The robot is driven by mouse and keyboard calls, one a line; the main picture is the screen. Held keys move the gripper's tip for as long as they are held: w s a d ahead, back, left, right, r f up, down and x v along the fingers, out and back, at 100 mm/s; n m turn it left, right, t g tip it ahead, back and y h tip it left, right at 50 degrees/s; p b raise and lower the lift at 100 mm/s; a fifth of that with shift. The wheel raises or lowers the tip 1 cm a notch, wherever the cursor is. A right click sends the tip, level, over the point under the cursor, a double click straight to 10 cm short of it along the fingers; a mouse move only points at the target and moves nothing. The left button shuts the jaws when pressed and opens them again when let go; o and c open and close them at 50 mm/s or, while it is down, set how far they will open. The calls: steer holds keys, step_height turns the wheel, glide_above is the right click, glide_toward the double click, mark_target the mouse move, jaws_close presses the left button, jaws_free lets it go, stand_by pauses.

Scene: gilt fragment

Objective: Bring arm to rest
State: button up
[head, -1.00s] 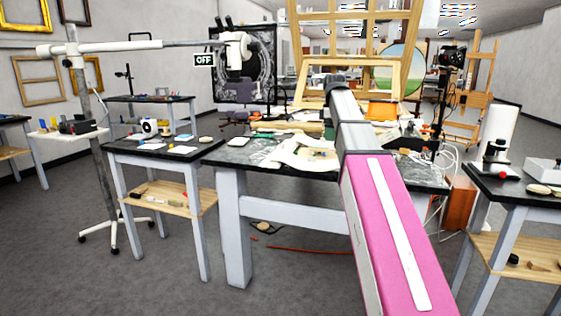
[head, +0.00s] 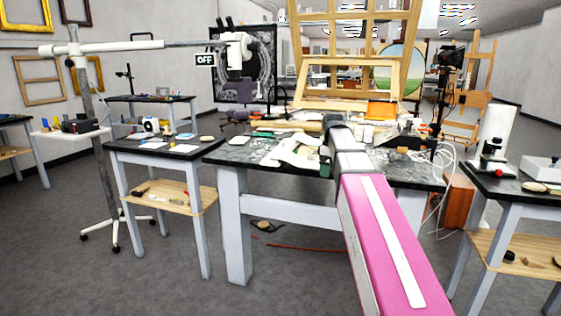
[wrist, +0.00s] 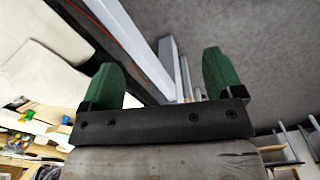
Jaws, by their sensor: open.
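My arm (head: 378,220), with a pink and grey link, reaches forward from the lower right of the head view to the middle worktable (head: 275,158). Its far end is over the table's dark top, and a green finger shows beside it at the left. In the wrist view my gripper (wrist: 160,78) has two green fingers wide apart. Nothing is between them. Past the fingers I see the grey floor and a pale table leg.
Papers and tools cover the middle worktable. A wooden easel frame (head: 345,85) stands behind it. A side table (head: 160,150) stands left, and another with a microscope (head: 492,158) stands right. A boom stand (head: 98,150) is at the far left.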

steer(key=s+f+m, duration=0.3)
steer(key=s+f, duration=0.3)
steer(key=f, duration=0.5)
steer(key=s+f+m, duration=0.4)
steer(key=s+f, duration=0.3)
steer(key=f, duration=0.5)
steer(key=s+f+m, duration=0.4)
steer(key=s+f, duration=0.2)
steer(key=f, duration=0.5)
steer(key=shift+s+f, duration=0.2)
steer(key=shift+s, duration=0.1)
